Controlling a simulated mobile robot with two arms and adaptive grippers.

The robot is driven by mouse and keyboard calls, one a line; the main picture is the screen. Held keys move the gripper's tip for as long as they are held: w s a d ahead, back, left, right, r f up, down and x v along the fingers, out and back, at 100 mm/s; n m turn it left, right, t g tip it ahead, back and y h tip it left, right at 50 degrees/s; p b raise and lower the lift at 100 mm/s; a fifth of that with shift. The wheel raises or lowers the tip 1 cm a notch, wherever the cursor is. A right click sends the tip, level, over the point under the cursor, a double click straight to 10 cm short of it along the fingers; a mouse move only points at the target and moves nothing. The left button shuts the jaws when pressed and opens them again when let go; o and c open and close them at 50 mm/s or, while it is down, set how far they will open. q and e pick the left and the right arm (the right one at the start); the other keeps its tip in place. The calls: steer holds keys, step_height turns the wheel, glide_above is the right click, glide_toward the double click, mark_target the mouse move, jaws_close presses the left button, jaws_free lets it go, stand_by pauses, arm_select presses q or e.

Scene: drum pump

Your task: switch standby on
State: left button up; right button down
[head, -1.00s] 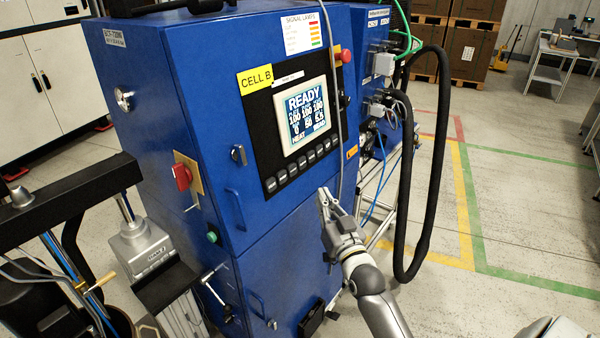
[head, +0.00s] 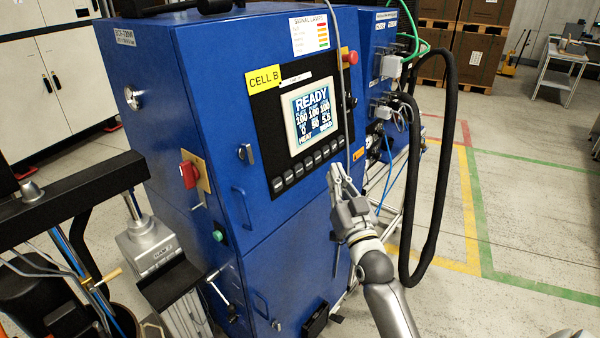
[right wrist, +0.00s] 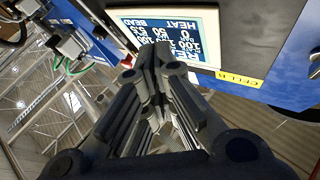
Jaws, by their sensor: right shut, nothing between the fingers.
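The blue control cabinet (head: 200,110) stands in the middle of the head view. Its display (head: 313,115) reads READY with several numbers and HEAT below; it also shows upside down in the right wrist view (right wrist: 165,35). A row of dark buttons (head: 307,167) runs under the display, their labels too small to read. My right gripper (head: 336,168) is shut and empty, its tips close to the right end of the button row; I cannot tell whether they touch. In the right wrist view the shut fingers (right wrist: 150,60) hide part of the panel. My left gripper is not in view.
A red knob (head: 188,174), a green button (head: 218,236) and a red emergency button (head: 351,57) are on the cabinet. A black hose (head: 440,150) hangs at the right. A dark beam and pump (head: 145,240) stand at the left.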

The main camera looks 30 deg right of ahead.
mark_target(298, 170)
steer(key=w+a+f+b, duration=0.1)
steer(key=w+a, duration=0.1)
steer(key=w, duration=0.4)
steer(key=shift+w+a+f+b, duration=0.15)
steer(key=shift+a+b, duration=0.15)
steer(key=shift+b, duration=0.1)
steer(key=shift+w+a, duration=0.1)
steer(key=shift+w, duration=0.05)
stand_by(1.0)
steer(key=shift+w+a, duration=0.1)
steer(key=shift+w, duration=0.15)
steer(key=shift+w+a+f, duration=0.1)
steer(key=shift+w+a, duration=0.05)
steer(key=shift+w, duration=0.25)
stand_by(0.7)
steer(key=shift+s, duration=0.1)
steer(key=shift+s+d+p, duration=0.35)
steer(key=shift+s+p, duration=0.05)
steer(key=shift+s, duration=0.3)
